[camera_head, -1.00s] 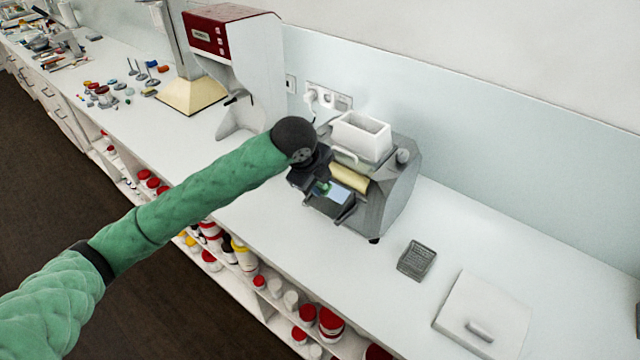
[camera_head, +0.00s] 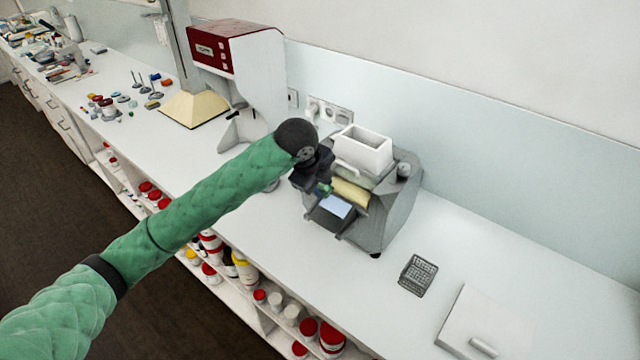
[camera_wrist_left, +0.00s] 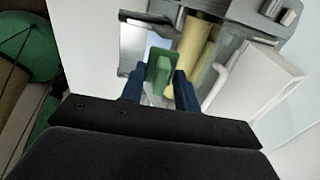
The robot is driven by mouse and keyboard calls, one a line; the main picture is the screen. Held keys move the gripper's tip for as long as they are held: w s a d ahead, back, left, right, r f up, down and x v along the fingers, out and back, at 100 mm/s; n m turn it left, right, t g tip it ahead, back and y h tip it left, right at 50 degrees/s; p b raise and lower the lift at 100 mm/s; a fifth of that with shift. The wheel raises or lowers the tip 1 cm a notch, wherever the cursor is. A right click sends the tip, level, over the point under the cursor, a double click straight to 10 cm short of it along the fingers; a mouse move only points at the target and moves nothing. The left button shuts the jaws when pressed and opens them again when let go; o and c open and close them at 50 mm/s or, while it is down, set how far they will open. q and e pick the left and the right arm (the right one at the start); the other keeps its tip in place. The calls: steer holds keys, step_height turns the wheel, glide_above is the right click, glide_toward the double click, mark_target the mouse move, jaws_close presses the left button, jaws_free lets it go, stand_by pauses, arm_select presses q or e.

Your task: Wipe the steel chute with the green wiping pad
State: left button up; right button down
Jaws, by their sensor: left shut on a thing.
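The grey mill (camera_head: 388,208) stands on the counter, with a white hopper on top and a pale roller (camera_head: 349,194) at its front. The steel chute (camera_head: 334,208) slopes out below the roller. My left gripper (camera_head: 323,190) is over the chute's upper left part, beside the roller. In the left wrist view its blue fingers (camera_wrist_left: 157,84) are shut on the green wiping pad (camera_wrist_left: 159,70). The pad is at the chute close to the rollers; I cannot tell whether it touches the steel. In the head view the pad is mostly hidden by the gripper. My right gripper is not in view.
A white hopper (camera_head: 363,149) rises just behind the rollers. A dark grey basket (camera_head: 418,274) and a white board with a handle (camera_head: 486,325) lie to the right. A red and white machine (camera_head: 238,75) stands to the left. The counter in front of the mill is clear.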

arm_select(q)
glide_above(321, 215)
steer(key=w+d, duration=0.1)
steer(key=w, duration=0.1)
steer(key=f, duration=0.5)
steer(key=shift+s+d+f, duration=0.15)
steer(key=shift+d, duration=0.05)
steer(key=shift+s+a+f, duration=0.4)
steer(key=shift+s+f, duration=0.05)
steer(key=shift+s+a+f, duration=0.35)
steer(key=shift+s+a, duration=0.1)
steer(key=shift+s, duration=0.2)
steer(key=shift+s+a+f, duration=0.3)
steer(key=shift+s+a, duration=0.1)
steer(key=shift+s, duration=0.2)
steer(key=shift+w+d+f, duration=0.1)
steer(key=shift+w+f, duration=0.05)
steer(key=shift+f, duration=0.3)
